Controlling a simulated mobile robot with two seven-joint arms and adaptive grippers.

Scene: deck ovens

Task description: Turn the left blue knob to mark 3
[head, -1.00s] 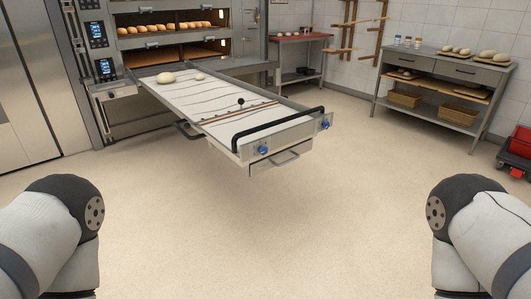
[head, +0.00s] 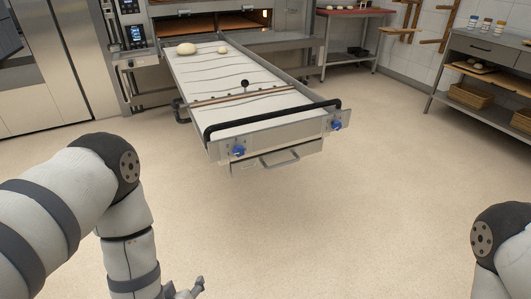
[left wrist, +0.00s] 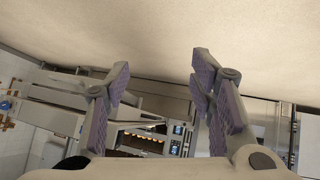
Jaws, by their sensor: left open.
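The left blue knob (head: 238,151) sits on the front face of the pulled-out oven loader (head: 222,153), near its left corner. The mark it points to is too small to read. A second blue knob (head: 336,125) is at the right end of the same face. My left gripper (head: 186,289) shows at the bottom edge of the head view, partly cut off, well below and apart from the loader. In the left wrist view its fingers (left wrist: 160,88) are spread with nothing between them. My right gripper is out of view; only part of my right arm shows.
A black handlebar (head: 273,117) runs along the loader's front, above the knobs. A metal handle (head: 280,160) sticks out below. Dough (head: 187,48) lies on the loader belt. The floor (head: 330,220) in front is clear. A worktable (head: 485,87) stands at the right.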

